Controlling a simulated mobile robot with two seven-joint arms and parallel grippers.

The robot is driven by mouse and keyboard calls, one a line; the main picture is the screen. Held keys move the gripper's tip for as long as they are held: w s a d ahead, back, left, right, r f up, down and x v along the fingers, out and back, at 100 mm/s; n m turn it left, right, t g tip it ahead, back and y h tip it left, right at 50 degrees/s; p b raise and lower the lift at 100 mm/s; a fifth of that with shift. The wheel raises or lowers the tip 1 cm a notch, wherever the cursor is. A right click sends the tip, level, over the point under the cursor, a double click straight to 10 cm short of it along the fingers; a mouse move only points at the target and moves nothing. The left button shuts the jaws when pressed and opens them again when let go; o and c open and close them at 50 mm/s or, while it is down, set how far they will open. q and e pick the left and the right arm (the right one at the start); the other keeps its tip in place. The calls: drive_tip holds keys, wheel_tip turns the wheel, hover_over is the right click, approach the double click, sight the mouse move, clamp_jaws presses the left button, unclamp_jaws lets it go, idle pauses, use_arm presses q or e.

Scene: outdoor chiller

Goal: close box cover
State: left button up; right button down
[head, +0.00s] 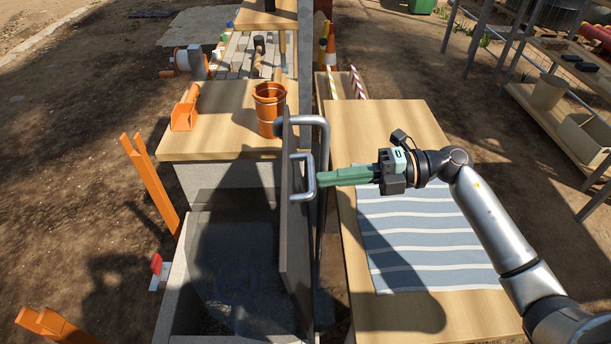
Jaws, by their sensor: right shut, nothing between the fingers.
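The box (178,302) is a pale grey open bin at the lower middle of the head view, with dark shadow inside. Its cover (294,240) is a grey-brown panel standing upright along the box's right side. A silver handle (306,178) is on the cover's upper part. My right gripper (322,178) has green fingers, shut and pointing left at the handle. The fingertips are at or very close to the handle; I cannot tell whether they touch it. My left gripper is not in view.
A wooden table (390,120) with a striped cloth (420,240) lies under my right arm. An orange bucket (269,104) and an orange scoop-like object (186,110) stand on the wooden top behind the box. Orange posts (152,178) stand at left. Shelves (550,110) are at far right.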

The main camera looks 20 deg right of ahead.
sight(288, 183)
drive_tip(key=shift+x, duration=2.5)
drive_tip(key=shift+p, duration=0.4)
